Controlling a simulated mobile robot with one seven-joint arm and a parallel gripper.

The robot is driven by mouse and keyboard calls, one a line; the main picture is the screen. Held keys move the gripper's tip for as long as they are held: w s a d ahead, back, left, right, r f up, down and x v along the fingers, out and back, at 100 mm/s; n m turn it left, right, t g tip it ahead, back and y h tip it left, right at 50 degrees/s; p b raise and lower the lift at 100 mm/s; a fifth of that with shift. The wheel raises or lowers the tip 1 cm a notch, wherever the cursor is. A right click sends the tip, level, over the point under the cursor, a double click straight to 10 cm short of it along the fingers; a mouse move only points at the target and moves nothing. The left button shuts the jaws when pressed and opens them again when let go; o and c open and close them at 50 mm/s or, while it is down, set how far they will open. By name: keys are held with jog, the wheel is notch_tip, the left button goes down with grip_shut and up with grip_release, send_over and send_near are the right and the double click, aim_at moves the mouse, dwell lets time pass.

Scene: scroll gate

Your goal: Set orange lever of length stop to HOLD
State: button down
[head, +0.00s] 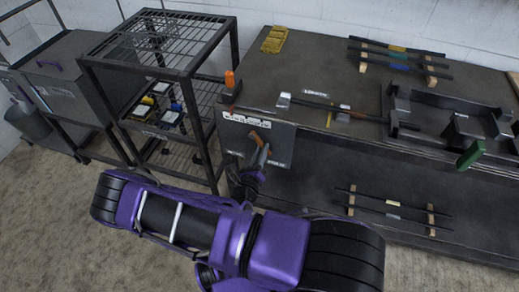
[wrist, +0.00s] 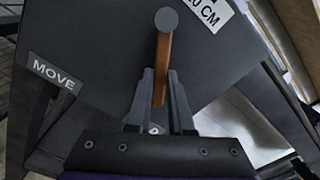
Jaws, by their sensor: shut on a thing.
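The orange lever (wrist: 163,70) shows in the wrist view below a round grey knob or pivot (wrist: 167,20). The two fingers of my gripper (wrist: 163,100) stand on either side of the lever and are shut on it. A MOVE label (wrist: 54,72) is on the dark panel left of the lever. I cannot read a HOLD label in either view. In the head view the lever (head: 264,154) is on the dark front panel (head: 284,140) at the bench's left end. My gripper (head: 246,172) is at the panel, partly hidden by my arm.
The bench (head: 270,75) carries a stop bar with a pale end (head: 283,100), a dark fixture with a green handle (head: 470,154), and an orange block (head: 231,80) at its left corner. A wire shelf rack (head: 160,45) stands close on the left. Open floor lies in front.

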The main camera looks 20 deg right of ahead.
jog(key=shift+s+d, duration=0.1)
dwell(0.4)
jog(key=c, duration=0.8)
grip_release()
jog(key=v, duration=1.7)
jog(key=shift+s, duration=0.15)
jog(key=shift+a+r, duration=0.1)
jog(key=shift+a, duration=0.1)
